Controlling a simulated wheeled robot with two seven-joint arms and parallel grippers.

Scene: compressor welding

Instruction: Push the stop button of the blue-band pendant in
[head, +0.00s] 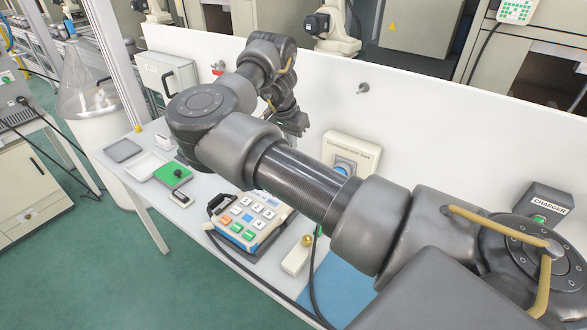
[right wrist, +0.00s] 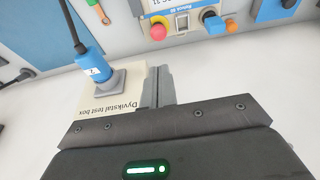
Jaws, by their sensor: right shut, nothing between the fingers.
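The pendant (head: 240,229) with white, green and orange keys lies on the bench, partly behind my right arm in the head view. In the right wrist view its near end (right wrist: 189,21) is at the top, with a blue strip, a round red button (right wrist: 158,32), a blue switch and an orange knob. My right gripper (head: 299,128) is shut and empty; its fingers also show in the right wrist view (right wrist: 160,87). They are over the cream test box and apart from the red button. My left gripper is not in view.
The cream test box (head: 362,150) with a blue plug (right wrist: 91,68) stands by the white back panel. A beige box with a gold knob (head: 297,256), a blue mat (head: 340,290) and a charger (head: 543,203) are on the right.

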